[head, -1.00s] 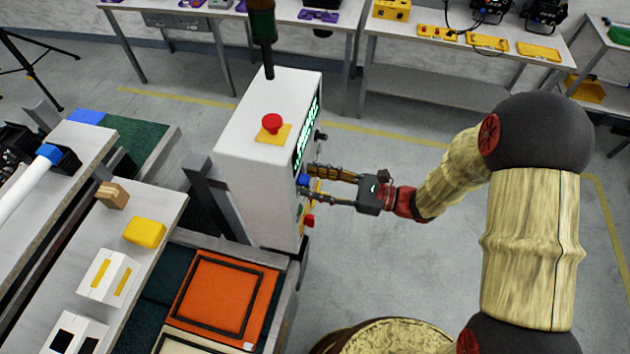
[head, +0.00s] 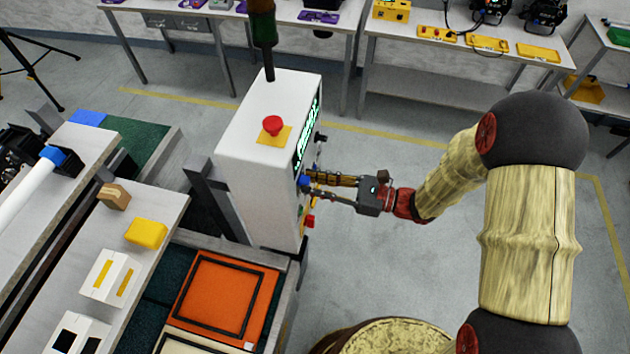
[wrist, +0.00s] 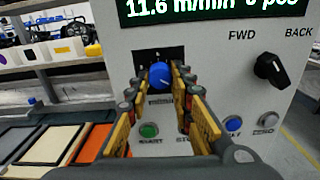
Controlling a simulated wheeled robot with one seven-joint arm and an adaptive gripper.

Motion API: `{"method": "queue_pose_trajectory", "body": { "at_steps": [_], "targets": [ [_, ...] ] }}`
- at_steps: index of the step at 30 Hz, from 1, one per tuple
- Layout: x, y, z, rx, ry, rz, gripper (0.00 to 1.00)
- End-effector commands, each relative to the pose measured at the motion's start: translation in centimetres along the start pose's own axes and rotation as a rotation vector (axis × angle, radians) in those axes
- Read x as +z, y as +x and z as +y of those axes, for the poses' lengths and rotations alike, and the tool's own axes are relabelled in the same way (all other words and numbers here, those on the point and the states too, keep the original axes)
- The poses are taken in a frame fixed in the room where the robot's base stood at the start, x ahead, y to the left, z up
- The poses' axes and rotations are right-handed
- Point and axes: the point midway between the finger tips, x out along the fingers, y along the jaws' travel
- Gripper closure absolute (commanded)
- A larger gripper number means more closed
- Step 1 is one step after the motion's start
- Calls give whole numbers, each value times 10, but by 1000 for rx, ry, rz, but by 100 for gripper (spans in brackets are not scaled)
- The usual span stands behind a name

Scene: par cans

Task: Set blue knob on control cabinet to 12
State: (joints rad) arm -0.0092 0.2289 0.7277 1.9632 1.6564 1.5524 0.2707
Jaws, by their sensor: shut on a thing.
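The control cabinet (head: 250,175) is a white box with a green-lit display on its right-hand face. In the wrist view its front panel (wrist: 215,70) faces me, and the display (wrist: 210,8) reads "11.6 m/min" and "6 pos" or similar, cut off at the top. The blue knob (wrist: 160,75) sits on a black plate below the display, with a light pointer mark toward its lower right. My gripper (wrist: 160,84) is shut on the blue knob, one finger on each side. In the head view my gripper (head: 312,187) reaches the panel from the right. The knob's scale is mostly hidden.
A black FWD/BACK selector (wrist: 272,70) sits to the right of the knob. A green START button (wrist: 149,130), a blue button (wrist: 233,124) and a grey button (wrist: 267,120) lie below. A red mushroom button (head: 272,125) tops the cabinet. The floor to the right is clear.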

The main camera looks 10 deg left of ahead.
Motion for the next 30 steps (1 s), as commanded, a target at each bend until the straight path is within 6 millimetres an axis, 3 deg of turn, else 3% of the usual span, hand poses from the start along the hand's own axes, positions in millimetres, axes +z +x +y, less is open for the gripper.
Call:
{"method": "queue_pose_trajectory", "body": {
  "at_steps": [7,18,19,30],
  "targets": [
    [3,0,0,-1,139,1,100],
    [0,0,0,-1,163,0,100],
    [0,0,0,-1,163,0,76],
    [0,0,0,0,162,1,59]
  ]
}}
